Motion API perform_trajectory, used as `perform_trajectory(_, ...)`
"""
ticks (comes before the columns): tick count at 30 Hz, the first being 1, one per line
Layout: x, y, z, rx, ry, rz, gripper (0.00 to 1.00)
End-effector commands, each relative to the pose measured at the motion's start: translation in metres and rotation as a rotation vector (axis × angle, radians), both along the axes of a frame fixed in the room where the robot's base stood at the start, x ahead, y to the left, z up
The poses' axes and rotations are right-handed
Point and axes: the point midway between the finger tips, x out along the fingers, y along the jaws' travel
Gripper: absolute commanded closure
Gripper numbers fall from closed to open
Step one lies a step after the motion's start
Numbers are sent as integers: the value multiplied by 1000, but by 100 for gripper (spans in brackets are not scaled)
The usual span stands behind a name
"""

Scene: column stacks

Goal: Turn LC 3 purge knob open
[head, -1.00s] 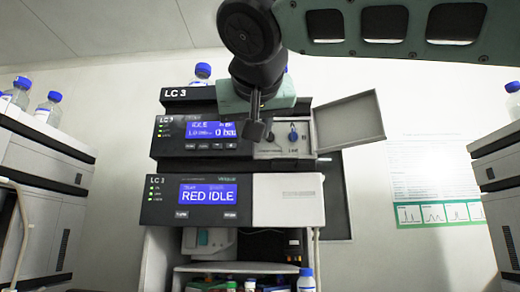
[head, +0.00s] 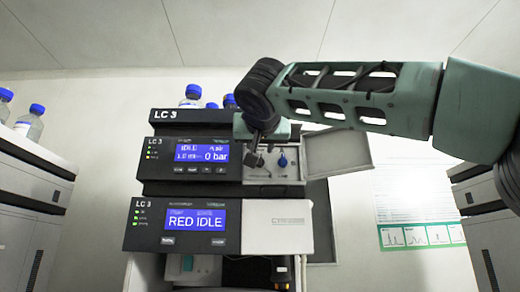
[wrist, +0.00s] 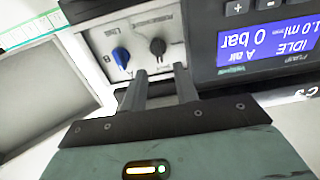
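The LC 3 pump module stands in the upper part of the stack, with its panel door (head: 338,153) swung open to the right. Behind it is a pale panel with a blue knob (head: 283,161) and a black knob (wrist: 158,47); the blue knob also shows in the wrist view (wrist: 121,58). The small labels are too unclear to tell which is purge. My gripper (wrist: 160,71) is open and empty. Its two fingers point at the panel, with the black knob beyond and between their tips, seemingly apart from it. In the head view my gripper (head: 252,143) partly covers the panel's left side.
The pump display (head: 201,153) reads IDLE and 0 bar. A lower LC 3 module (head: 273,228) reads RED IDLE. Blue-capped bottles (head: 192,96) stand on top of the stack. Other instrument stacks stand left (head: 32,170) and right (head: 490,215). The open door is close to my arm.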

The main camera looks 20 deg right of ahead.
Motion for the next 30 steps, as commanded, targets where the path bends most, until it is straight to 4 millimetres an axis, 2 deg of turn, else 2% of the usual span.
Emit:
perform_trajectory(3,19,-7,1,2,3,-1,70)
perform_trajectory(9,36,-12,0,1,1,0,70)
perform_trajectory(19,39,-13,0,1,0,1,70)
perform_trajectory(20,39,-13,0,0,0,1,76)
perform_trajectory(22,39,-13,0,0,0,1,95)
perform_trajectory(23,39,-13,0,0,0,1,100)
perform_trajectory(30,39,-12,0,-4,1,1,100)
